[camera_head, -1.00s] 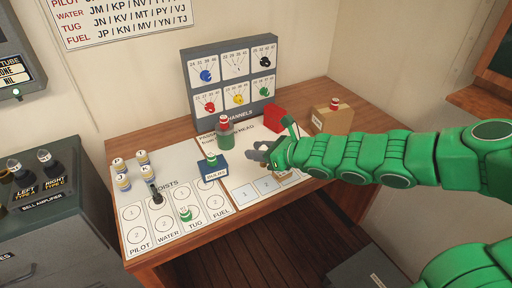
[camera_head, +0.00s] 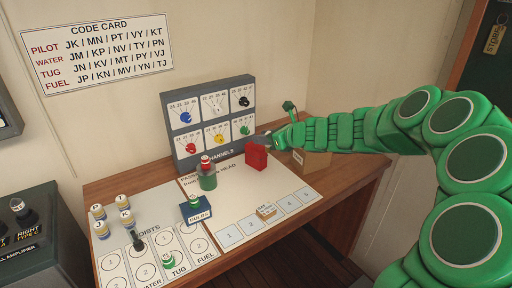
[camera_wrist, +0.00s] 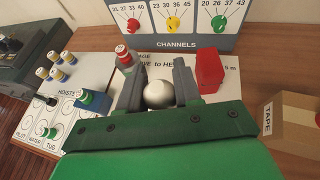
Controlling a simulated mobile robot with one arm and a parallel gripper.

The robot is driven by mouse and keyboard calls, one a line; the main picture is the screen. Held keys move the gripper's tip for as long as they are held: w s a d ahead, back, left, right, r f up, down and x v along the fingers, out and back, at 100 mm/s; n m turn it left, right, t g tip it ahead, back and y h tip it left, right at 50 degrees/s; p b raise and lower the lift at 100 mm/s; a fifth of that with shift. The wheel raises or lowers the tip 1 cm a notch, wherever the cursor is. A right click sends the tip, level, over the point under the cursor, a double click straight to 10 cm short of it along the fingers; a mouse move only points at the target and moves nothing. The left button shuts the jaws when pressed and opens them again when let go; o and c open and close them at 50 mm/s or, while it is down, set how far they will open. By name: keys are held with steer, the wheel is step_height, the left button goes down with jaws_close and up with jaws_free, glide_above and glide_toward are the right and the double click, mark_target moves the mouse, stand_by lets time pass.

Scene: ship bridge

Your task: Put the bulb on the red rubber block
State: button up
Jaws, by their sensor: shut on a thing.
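The bulb (camera_wrist: 159,94) shows in the wrist view as a pale round ball between the two dark fingers of my gripper (camera_wrist: 157,85). My gripper is shut on it. In the head view my gripper (camera_head: 268,138) is just above and right of the red rubber block (camera_head: 256,158), and I cannot make out the bulb there. The block stands upright on the white sheet in front of the channels panel. In the wrist view the block (camera_wrist: 208,70) is just right of the right finger, and my gripper looks apart from it.
The channels panel (camera_head: 211,121) stands behind the block. A green jar with a red top (camera_head: 207,174) and a blue bulbs holder (camera_head: 196,210) stand to the left. A cardboard box (camera_head: 318,161) is on the right under my arm. The sheet's middle is clear.

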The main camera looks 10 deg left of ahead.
step_height(320, 180, up, 4)
steer(key=w+a, duration=0.2)
steer(key=w, duration=0.1)
glide_above(253, 144)
steer(key=shift+s+d+f, duration=0.1)
steer(key=shift+s+f, duration=0.1)
steer(key=shift+f, duration=2.15)
steer(key=shift+s+f, duration=0.15)
steer(key=shift+f, duration=2.15)
steer(key=shift+w+f, duration=0.2)
steer(key=shift+f, duration=1.65)
steer(key=shift+f, duration=0.1)
steer(key=o, duration=1)
